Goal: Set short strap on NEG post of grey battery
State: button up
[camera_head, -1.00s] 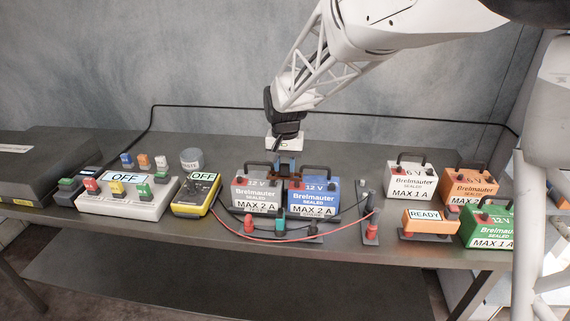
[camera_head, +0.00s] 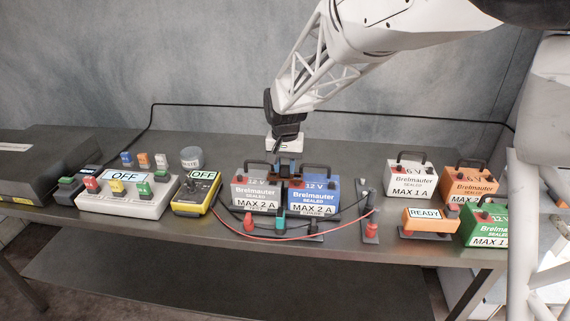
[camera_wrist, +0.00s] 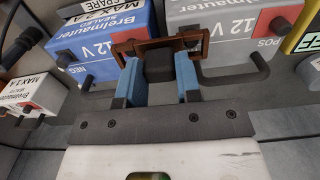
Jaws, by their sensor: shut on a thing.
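The grey battery (camera_head: 255,195) stands left of the blue battery (camera_head: 313,196), both facing front. My gripper (camera_head: 289,178) points down over the gap between them. In the wrist view its blue fingers (camera_wrist: 163,88) are shut on the short strap (camera_wrist: 158,48), a copper-brown bridge-shaped piece. The strap spans from the blue battery (camera_wrist: 105,38) to the grey battery (camera_wrist: 225,32), with its right end at the grey battery's inner side. The POS label is at that battery's far end. I cannot tell whether the strap's ends touch the posts; the posts under them are hidden.
Black and red leads run in front of the batteries, by a red-and-teal terminal stand (camera_head: 280,224). A yellow meter (camera_head: 197,195) stands left. A post stand (camera_head: 368,215), white battery (camera_head: 409,180), orange READY box (camera_head: 430,221) and green battery (camera_head: 487,225) stand right.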

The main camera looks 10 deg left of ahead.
aim_at(286, 166)
jog(key=shift+f, duration=0.9)
jog(key=o, duration=1)
jog(key=shift+r, duration=0.1)
jog(key=shift+r, duration=3.8)
jog(key=shift+d, duration=0.1)
